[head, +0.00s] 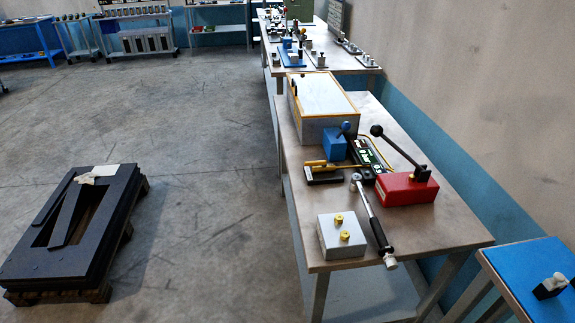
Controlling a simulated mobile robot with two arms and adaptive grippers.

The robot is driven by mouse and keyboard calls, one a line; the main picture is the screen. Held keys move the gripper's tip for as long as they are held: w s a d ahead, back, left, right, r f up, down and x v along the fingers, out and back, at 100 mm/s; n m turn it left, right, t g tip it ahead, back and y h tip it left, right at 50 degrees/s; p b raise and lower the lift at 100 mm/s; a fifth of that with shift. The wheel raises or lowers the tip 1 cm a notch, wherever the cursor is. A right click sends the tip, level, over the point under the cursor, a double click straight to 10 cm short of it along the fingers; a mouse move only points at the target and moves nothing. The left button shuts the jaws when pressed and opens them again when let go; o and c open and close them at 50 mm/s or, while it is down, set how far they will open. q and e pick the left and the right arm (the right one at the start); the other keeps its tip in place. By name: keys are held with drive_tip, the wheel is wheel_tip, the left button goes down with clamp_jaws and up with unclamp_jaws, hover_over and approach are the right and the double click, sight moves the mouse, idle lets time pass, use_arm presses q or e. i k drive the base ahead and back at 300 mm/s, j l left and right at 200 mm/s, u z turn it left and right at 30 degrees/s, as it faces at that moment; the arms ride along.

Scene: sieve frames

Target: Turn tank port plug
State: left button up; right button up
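A light grey box (328,246) with two yellow knob-like plugs on its top sits at the near left of the metal workbench (440,231). One yellow plug (338,219) is toward the back of the box and the other yellow plug (345,236) toward the front. Both look seated; their rotation is too small to tell. I take this box for the tank, but no label shows. Neither of my grippers is in view.
A black-handled wrench-like tool (376,226) lies right of the grey box. Behind it stand a red box (406,187) with a lever, a blue block (334,148) and a larger yellow-rimmed box (307,131). A pallet (60,296) with dark plates stands on the open floor, left.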

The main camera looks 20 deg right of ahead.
sight(344, 236)
drive_tip(key=l+z, duration=0.15)
drive_tip(key=z, duration=0.35)
drive_tip(key=l+z, duration=0.15)
drive_tip(key=z, duration=0.3)
drive_tip(key=i, duration=0.05)
